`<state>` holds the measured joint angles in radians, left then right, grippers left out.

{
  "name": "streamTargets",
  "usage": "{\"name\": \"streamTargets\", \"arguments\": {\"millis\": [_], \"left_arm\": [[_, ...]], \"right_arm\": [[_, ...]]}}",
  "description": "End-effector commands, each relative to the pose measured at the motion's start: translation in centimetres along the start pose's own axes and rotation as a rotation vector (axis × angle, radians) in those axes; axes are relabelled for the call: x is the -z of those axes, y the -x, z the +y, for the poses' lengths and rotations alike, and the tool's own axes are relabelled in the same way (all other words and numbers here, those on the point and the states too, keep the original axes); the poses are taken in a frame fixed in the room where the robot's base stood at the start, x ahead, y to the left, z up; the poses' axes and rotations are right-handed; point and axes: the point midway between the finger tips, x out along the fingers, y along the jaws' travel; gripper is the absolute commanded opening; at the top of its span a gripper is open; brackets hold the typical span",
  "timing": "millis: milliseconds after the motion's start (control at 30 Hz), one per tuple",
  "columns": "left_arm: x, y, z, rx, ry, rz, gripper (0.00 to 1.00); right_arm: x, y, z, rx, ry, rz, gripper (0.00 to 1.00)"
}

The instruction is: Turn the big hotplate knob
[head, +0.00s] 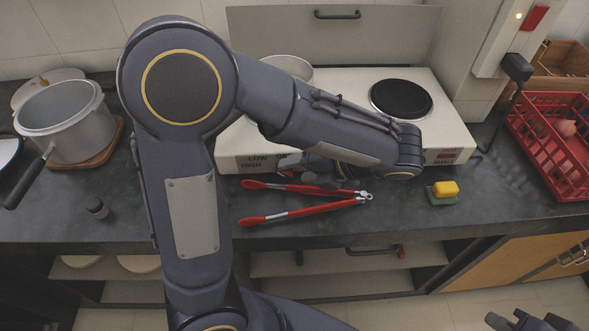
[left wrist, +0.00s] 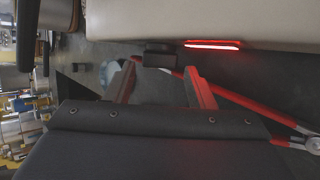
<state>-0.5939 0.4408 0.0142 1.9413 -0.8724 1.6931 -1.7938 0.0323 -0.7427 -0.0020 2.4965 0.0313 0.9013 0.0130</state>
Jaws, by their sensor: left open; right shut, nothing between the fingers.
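The white hotplate (head: 441,92) stands on the counter, its front face partly hidden by my left arm. A LOW/HIGH label (head: 257,163) shows on its front left. The big knob is hidden in the head view. In the left wrist view, a dark block that looks like the knob (left wrist: 158,55) sticks out from the hotplate's pale front (left wrist: 270,20), beside a glowing red strip (left wrist: 212,44). My left gripper (left wrist: 160,80) is open, its fingertips on either side of the block; I cannot tell whether they touch it. My right gripper (head: 530,322) is shut and empty at the bottom right.
Red tongs (head: 300,209) lie just in front of the hotplate, close under my left gripper. A yellow-and-green sponge (head: 445,190) lies to their right. A pot (head: 65,115) stands at left, a red rack (head: 560,150) at right. Another pot (head: 288,67) is at the hotplate's back left.

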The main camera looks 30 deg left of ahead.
Motion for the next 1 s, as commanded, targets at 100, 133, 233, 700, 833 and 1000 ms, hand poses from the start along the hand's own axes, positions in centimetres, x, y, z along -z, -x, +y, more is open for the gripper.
{"name": "streamTargets", "arguments": {"millis": [100, 133, 233, 700, 833, 1000], "left_arm": [[0.1, -1.9, -0.1, 0.0, 0.001, 0.001, 0.49], [0.1, -2.2, -0.1, 0.0, 0.001, 0.001, 0.49], [0.0, -2.9, 0.0, 0.001, 0.002, 0.0, 0.49], [0.0, -3.2, 0.0, 0.002, 0.002, -0.002, 0.29], [0.0, -3.2, 0.0, 0.002, 0.002, -0.002, 0.17], [-0.1, -3.1, 0.2, 0.015, 0.008, -0.001, 0.17]], "right_arm": [[-0.2, -0.5, 0.2, 0.0, 0.0, 0.0, 0.0], [-0.3, -0.5, 0.2, 0.0, 0.0, 0.0, 0.0], [-0.3, -0.6, 0.3, 0.0, 0.0, 0.0, 0.0], [-0.3, -0.6, 0.3, 0.0, 0.0, 0.0, 0.0], [-0.3, -0.6, 0.3, 0.0, 0.0, 0.0, 0.0], [-0.2, -0.3, 0.2, 0.0, 0.0, 0.0, 0.0]]}}
